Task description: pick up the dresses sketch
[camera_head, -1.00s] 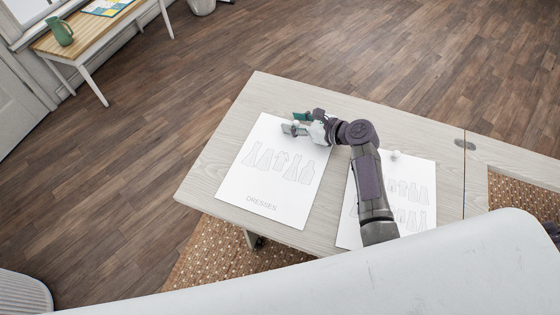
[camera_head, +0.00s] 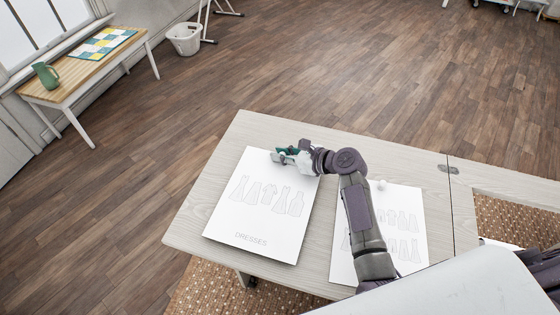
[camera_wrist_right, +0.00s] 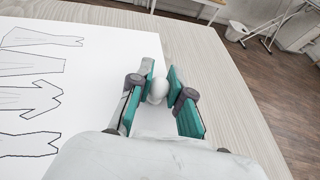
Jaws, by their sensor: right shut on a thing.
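The dresses sketch (camera_head: 258,214) is a white sheet with dress outlines and the word DRESSES, at the left of the pale wooden table (camera_head: 184,225). My right gripper (camera_head: 281,155) is at its top edge, shut on a white round knob (camera_wrist_right: 158,90) on the sheet. In the wrist view the teal finger pads stand on both sides of this knob, and part of the sketch (camera_wrist_right: 85,55) shows at the left. I cannot tell whether the sheet is clear of the tabletop. My left gripper is not in view.
A second sketch (camera_head: 405,245) with a white knob (camera_head: 381,184) lies to the right, partly behind my right arm. A side table (camera_head: 68,86) with a green jug (camera_head: 46,76) stands at the far left, near a white basket (camera_head: 184,39). The wooden floor (camera_head: 330,75) beyond the table is clear.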

